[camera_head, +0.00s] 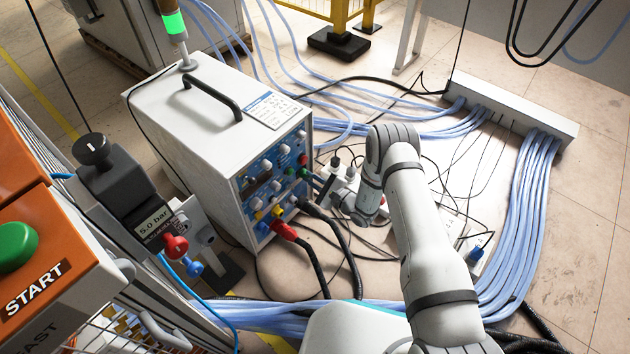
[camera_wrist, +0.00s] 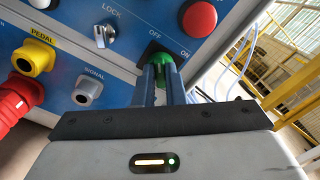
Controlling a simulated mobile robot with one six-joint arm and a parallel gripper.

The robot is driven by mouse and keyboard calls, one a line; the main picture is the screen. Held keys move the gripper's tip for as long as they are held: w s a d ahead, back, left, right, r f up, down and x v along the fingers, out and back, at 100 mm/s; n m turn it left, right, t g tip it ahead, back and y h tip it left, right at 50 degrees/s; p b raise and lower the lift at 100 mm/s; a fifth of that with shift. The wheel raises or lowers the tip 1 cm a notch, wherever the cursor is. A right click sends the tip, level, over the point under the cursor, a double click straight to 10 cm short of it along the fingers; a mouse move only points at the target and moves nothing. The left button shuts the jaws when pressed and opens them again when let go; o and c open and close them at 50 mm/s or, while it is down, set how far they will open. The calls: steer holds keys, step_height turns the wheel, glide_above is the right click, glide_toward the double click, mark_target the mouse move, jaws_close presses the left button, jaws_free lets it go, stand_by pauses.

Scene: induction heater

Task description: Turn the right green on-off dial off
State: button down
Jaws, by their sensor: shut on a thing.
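The green on-off dial (camera_wrist: 163,60) sits at the lower right corner of the blue control panel (camera_wrist: 120,18) in the wrist view. The words OFF and ON are printed above it, OFF to the left and ON to the right. My gripper (camera_wrist: 161,75) is shut on the dial, with one dark finger on each side. The fingers hide much of the dial, so I cannot tell exactly which word it points to. In the head view my arm reaches to the right edge of the white heater box (camera_head: 200,115).
A red button (camera_wrist: 199,18) is just above and right of the dial. A lock switch (camera_wrist: 104,36), a yellow pedal socket (camera_wrist: 34,57), a signal socket (camera_wrist: 88,92) and a red plug (camera_wrist: 16,103) lie to the left. Cables (camera_head: 530,220) cover the floor around my arm.

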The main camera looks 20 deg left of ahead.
steer(key=shift+a+r+n, duration=0.2)
steer(key=shift+a+n, duration=0.3)
steer(key=shift+n, duration=0.3)
steer(key=c, duration=1.7)
jaws_free()
steer(key=o, duration=0.3)
steer(key=shift+s+d, duration=0.1)
steer(key=shift+d, duration=0.35)
steer(key=o, duration=0.3)
steer(key=p+v, duration=0.2)
steer(key=v, duration=0.5)
steer(key=shift+d+f+p, duration=0.2)
steer(key=shift+d+p, duration=0.15)
steer(key=shift+d, duration=0.05)
steer(key=shift+s, duration=0.1)
steer(key=shift+r, duration=0.1)
